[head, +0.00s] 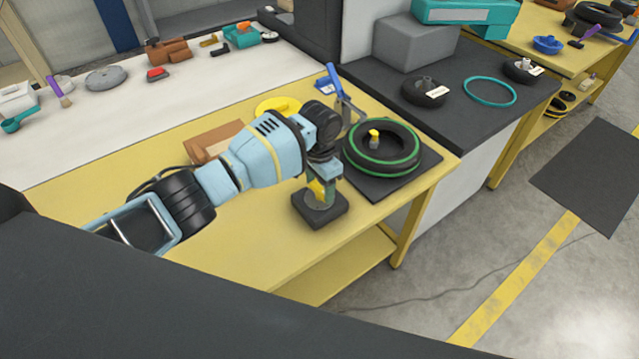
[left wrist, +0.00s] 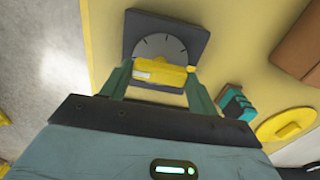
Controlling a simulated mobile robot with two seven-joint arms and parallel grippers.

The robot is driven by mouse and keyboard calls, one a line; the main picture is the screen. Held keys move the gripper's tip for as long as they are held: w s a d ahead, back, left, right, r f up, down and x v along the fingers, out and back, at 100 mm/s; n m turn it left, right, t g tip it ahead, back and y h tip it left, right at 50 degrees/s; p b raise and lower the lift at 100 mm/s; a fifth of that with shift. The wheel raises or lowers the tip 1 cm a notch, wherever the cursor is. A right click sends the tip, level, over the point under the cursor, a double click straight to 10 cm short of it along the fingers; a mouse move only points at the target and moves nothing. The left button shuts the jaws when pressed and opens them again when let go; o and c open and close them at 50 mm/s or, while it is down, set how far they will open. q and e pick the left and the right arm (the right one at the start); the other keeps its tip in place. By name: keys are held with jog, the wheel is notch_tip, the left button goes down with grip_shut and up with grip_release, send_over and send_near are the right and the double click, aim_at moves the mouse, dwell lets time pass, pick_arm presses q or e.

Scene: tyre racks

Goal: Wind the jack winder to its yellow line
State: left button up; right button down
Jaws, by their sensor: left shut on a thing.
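The jack winder has a dark square base (head: 320,212) on the yellow bench, with a yellow handle (head: 317,188) on top. In the left wrist view, its grey dial (left wrist: 160,47) shows dark tick marks, and the yellow handle (left wrist: 160,73) lies across the dial's lower edge. A small yellow patch (left wrist: 191,69) shows at the handle's right end; I cannot tell whether it is the yellow line. My left gripper (head: 322,188) points down over the winder, with its green fingers shut on the handle. My right gripper is not in view.
A tyre with a green ring (head: 383,148) lies on a dark mat (head: 425,170), right of the winder. A blue-handled tool (head: 335,85), a yellow disc (head: 275,104) and a brown block (head: 212,140) are behind my left arm. The bench front edge is close to the winder.

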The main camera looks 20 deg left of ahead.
pick_arm(q)
jog(key=m, duration=0.4)
jog(key=shift+m, duration=0.3)
jog(key=m, duration=0.4)
jog(key=shift+m, duration=0.3)
jog(key=m, duration=0.4)
jog(key=shift+m+b, duration=0.3)
jog(key=shift+b, duration=0.1)
jog(key=m, duration=0.4)
jog(key=shift+b, duration=0.3)
jog(key=m, duration=0.5)
jog(key=shift+b, duration=0.35)
jog(key=m+b, duration=0.1)
jog(key=m, duration=0.3)
jog(key=shift+m, duration=0.3)
jog(key=m+b, duration=0.1)
jog(key=m, duration=0.4)
jog(key=shift+m, duration=0.4)
jog(key=shift+m+b, duration=0.35)
jog(key=shift+m, duration=0.85)
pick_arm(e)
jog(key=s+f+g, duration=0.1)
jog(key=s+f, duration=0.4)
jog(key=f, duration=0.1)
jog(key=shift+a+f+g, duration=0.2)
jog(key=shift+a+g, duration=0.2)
pick_arm(q)
jog(key=shift+r, duration=0.1)
